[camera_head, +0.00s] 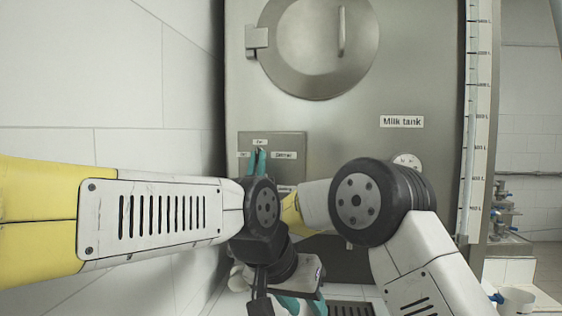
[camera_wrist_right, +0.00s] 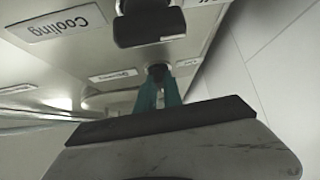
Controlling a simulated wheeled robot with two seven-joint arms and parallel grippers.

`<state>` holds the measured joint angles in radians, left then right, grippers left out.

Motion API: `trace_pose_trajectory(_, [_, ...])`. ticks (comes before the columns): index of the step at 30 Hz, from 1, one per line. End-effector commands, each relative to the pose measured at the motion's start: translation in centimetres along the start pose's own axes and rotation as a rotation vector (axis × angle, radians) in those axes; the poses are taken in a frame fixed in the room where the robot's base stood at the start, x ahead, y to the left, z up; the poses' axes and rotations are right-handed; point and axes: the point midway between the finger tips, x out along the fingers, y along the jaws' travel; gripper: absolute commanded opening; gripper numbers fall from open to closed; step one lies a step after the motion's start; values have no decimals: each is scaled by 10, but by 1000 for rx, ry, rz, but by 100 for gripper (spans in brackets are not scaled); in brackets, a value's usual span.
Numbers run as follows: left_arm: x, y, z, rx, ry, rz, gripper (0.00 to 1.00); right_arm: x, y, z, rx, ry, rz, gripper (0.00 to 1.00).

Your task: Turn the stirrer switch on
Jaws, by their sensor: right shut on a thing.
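The control panel (camera_head: 292,142) on the steel milk tank carries small labels, one reading Stirrer (camera_head: 284,155). The stirrer switch (camera_wrist_right: 157,71) is a small dark knob beside a blurred label in the wrist view. My right gripper (camera_wrist_right: 158,88) has its two teal fingers closed around this knob. In the head view its fingertips (camera_head: 257,158) show just left of the Stirrer label; the knob's angle is hard to make out. My left gripper (camera_head: 301,304) is low at the bottom edge of the head view, cut off, away from the panel.
A second dark knob (camera_wrist_right: 150,24) stands by the Cooling label (camera_wrist_right: 58,22). My left arm crosses in front of my right wrist and hides the panel's lower part. A round tank hatch (camera_head: 318,45) is above. A white tiled wall (camera_head: 100,75) lies to the left.

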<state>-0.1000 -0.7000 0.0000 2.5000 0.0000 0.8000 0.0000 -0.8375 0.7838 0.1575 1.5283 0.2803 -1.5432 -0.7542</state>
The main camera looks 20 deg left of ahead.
Motion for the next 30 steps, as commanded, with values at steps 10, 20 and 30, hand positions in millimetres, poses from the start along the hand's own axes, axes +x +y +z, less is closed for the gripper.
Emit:
trace_pose_trajectory(10, [0,0,0,0,0,0,36,-1,-1,1,69,-2,69,0])
trace_pose_trajectory(20, [0,0,0,0,0,0,36,0,-2,0,76,-2,75,0])
trace_pose_trajectory(30, [0,0,0,0,0,0,36,0,-2,0,75,-1,74,33])
